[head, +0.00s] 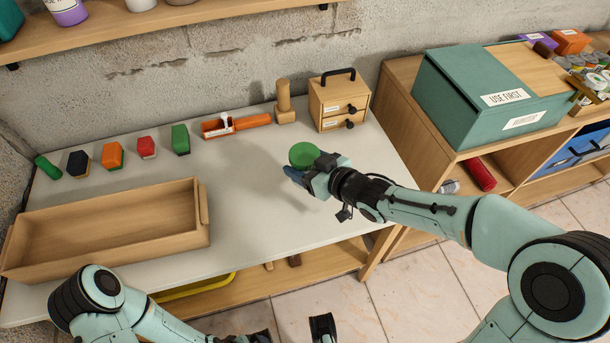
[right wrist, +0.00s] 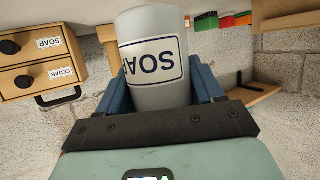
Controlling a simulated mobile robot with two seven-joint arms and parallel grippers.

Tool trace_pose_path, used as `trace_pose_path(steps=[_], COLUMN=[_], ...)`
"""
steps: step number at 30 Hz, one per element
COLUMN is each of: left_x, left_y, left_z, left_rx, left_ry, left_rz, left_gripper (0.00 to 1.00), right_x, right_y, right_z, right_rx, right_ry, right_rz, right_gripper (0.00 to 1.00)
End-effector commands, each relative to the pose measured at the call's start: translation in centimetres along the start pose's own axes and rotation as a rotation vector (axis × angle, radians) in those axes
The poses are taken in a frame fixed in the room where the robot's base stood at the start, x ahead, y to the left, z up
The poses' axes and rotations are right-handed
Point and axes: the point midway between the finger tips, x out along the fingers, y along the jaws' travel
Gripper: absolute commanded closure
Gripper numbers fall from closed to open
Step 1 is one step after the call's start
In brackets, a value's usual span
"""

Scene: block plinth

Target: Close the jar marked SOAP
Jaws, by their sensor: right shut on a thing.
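The white jar marked SOAP (right wrist: 157,88) is between the blue fingers of my right gripper (right wrist: 155,95), which is shut on it. Its label appears upside down in the right wrist view. In the head view a round green lid (head: 303,154) shows above my right gripper (head: 298,172), over the jar. The jar's body is hidden there, and I cannot tell whether the lid is fully seated or the jar touches the table. My left arm enters at the bottom left; its gripper is at the bottom edge, too cut off to read.
An empty wooden tray (head: 200,238) lies at the table's left front. Several coloured blocks stand behind it. A small drawer cabinet (head: 333,98) and a wooden stand (head: 284,103) are at the back. A green box (head: 455,110) sits on the right shelf. The table (head: 245,190) between tray and gripper is clear.

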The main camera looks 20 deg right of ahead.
Motion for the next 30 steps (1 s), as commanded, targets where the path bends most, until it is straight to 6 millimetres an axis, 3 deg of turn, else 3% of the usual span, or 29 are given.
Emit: trace_pose_path(steps=[1,3,7,23,24,26,30], left_x=[0.7,1.2,1.8,2.0,2.0,2.0,2.0], left_y=[-0.2,-0.3,-0.5,-0.7,-0.7,-0.7,-0.7], left_z=[-0.2,-0.7,-2.1,-2.9,-3.0,-2.9,-2.9], left_rx=[0.0,0.0,-0.003,-0.005,-0.005,-0.005,-0.005], left_ry=[0.005,0.016,0.054,0.076,0.079,0.078,0.077], left_rz=[0.001,0.002,0.0,-0.001,-0.001,-0.001,-0.001], left_gripper=[0.0,0.0,0.0,0.0,0.0,0.0,0.0], right_x=[0.6,1.1,1.6,1.8,1.8,1.8,1.8], right_y=[0.0,0.0,0.0,0.0,0.0,0.0,0.0], right_z=[1.5,2.8,4.2,4.7,4.8,4.7,4.7], right_rx=[0.004,0.004,0.002,0.0,0.0,0.0,0.0], right_ry=[-0.006,-0.006,-0.004,-0.002,-0.003,-0.003,-0.003], right_rz=[-0.001,-0.001,-0.001,0.0,0.0,0.0,0.0], right_gripper=[1.0,1.0,1.0,1.0,0.3,0.11,0.08])
